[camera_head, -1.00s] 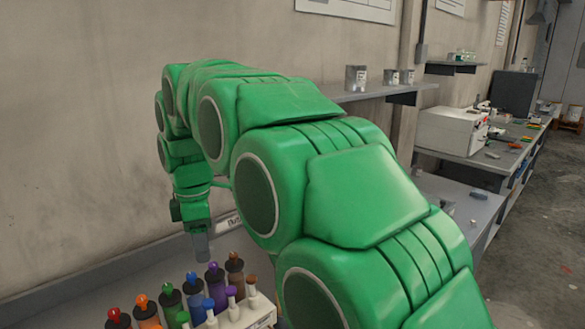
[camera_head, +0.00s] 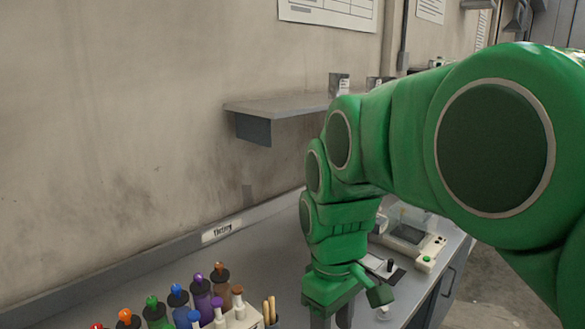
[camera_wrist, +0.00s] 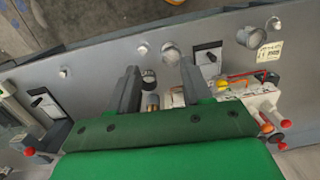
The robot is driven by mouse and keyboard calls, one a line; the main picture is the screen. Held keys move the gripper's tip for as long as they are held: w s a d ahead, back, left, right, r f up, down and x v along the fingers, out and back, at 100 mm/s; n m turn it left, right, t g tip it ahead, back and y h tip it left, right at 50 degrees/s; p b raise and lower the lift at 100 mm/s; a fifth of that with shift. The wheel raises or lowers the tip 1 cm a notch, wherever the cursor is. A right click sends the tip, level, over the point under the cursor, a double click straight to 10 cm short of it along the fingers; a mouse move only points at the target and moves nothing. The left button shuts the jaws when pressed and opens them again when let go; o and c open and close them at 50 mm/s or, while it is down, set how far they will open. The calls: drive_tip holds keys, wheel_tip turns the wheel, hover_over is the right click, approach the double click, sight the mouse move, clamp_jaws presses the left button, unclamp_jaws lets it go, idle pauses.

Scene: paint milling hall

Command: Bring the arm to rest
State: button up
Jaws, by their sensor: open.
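My gripper (camera_head: 332,318) hangs pointing down over the grey bench (camera_head: 262,262) in the head view, at the lower middle. Its fingertips are cut off by the bottom edge there. In the wrist view my gripper (camera_wrist: 160,75) shows two dark fingers spread apart, with nothing held between them. Bench items lie below and beyond the fingers, and the green wrist hides the near part of that view.
Several dropper bottles (camera_head: 202,293) with coloured tops stand at the lower left, beside a white rack (camera_head: 245,318). A device (camera_head: 409,234) sits behind my wrist at right. A wall shelf (camera_head: 275,106) holds cans (camera_head: 339,84). The bench's left back is clear.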

drive_tip(key=s+d+f+m, duration=0.3)
drive_tip(key=s+d+m, duration=0.1)
drive_tip(key=s, duration=0.3)
drive_tip(key=s+d+f+m, duration=0.3)
drive_tip(key=s+d+m, duration=0.1)
drive_tip(key=s, duration=0.4)
drive_tip(key=shift+d+f+m+g, duration=0.3)
drive_tip(key=shift+f, duration=0.05)
idle(0.6)
